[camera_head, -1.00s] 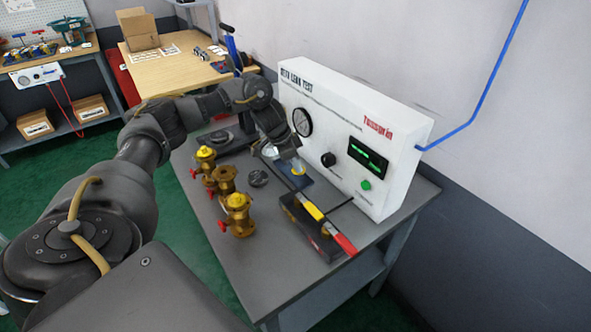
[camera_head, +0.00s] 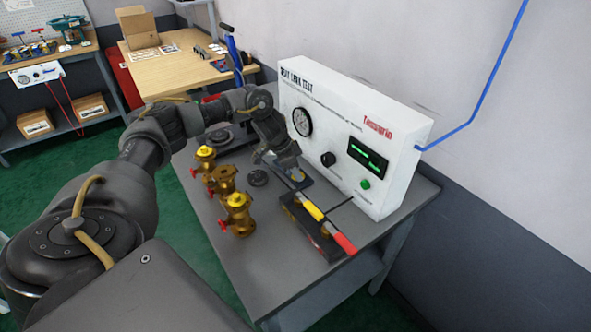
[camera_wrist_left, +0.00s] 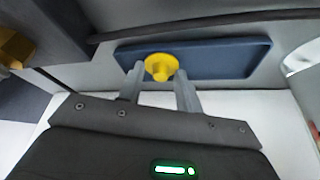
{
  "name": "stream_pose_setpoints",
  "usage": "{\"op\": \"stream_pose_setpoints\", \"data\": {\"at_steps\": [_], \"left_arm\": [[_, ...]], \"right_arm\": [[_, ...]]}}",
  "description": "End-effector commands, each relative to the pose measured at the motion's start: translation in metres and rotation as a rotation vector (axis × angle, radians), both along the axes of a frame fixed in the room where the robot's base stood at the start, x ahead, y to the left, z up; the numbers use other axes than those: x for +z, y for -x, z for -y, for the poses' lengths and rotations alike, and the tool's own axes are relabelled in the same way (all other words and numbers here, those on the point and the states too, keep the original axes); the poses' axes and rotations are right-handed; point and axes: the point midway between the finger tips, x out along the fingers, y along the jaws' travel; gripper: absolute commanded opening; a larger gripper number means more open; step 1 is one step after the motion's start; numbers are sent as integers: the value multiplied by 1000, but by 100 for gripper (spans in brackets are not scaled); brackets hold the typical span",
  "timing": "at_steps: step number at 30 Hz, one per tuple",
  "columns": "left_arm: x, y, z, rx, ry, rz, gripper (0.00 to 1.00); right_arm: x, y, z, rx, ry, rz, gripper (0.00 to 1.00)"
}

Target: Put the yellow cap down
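The yellow cap (camera_wrist_left: 160,67) sits between the fingertips of my left gripper (camera_wrist_left: 160,75), which appears shut on its sides. In the left wrist view it is over the blue tray (camera_wrist_left: 225,58); I cannot tell whether it touches it. In the head view, the left gripper (camera_head: 291,172) is low over the blue tray (camera_head: 305,181), in front of the white leak tester, and mostly hides the cap. My right gripper is not in view.
The white leak tester (camera_head: 400,135) stands close behind the gripper. Several brass valves (camera_head: 237,215) stand to the left, with a dark round disc (camera_head: 258,177) nearby. A dark block with a red-and-yellow handled tool (camera_head: 320,222) lies to the front right.

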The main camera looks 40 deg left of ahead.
Motion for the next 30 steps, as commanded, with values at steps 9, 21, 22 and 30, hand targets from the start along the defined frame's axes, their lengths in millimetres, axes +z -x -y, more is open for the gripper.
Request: {"op": "stream_pose_setpoints", "data": {"at_steps": [9,21,22,30], "left_arm": [[35,10,-9,0,-1,4,35],[104,32,-26,1,-1,2,35],[107,33,-27,0,-1,1,35],[115,35,-29,-1,-1,1,35]], "right_arm": [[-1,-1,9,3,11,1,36],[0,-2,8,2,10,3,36],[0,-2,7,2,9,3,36],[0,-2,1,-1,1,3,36]]}}
